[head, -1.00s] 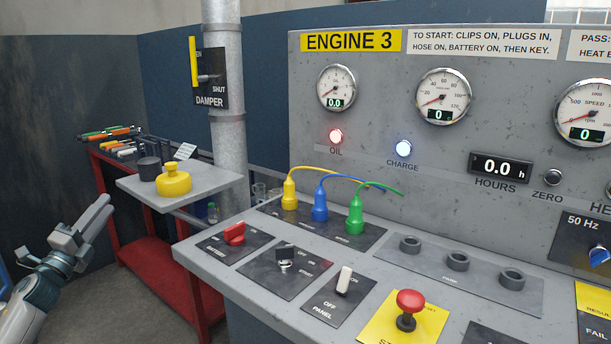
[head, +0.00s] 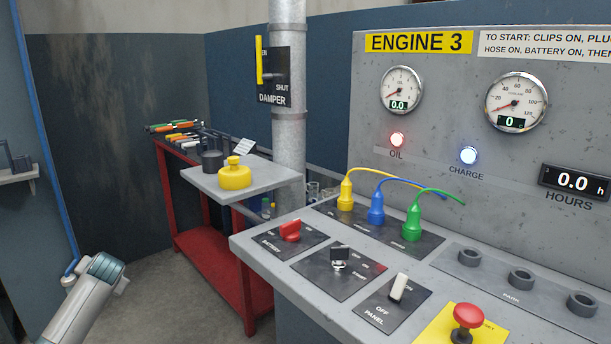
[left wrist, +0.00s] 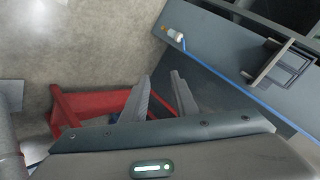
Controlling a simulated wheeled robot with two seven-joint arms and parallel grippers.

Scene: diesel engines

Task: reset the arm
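My left arm (head: 85,303) comes in at the lower left of the head view, left of the red workbench and well apart from the engine panel. Its gripper is not clear there. In the left wrist view my left gripper (left wrist: 161,76) shows two grey fingers with a gap between them, open and empty. Behind them are a blue-grey wall and part of a red bench frame. My right gripper is in neither current view.
The engine panel (head: 470,130) and its sloping desk fill the right, with a red stop button (head: 468,315). A red workbench (head: 210,252) stands at the back; a grey shelf (head: 262,178) carries a yellow knobbed object (head: 235,176). Floor left of the bench is clear.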

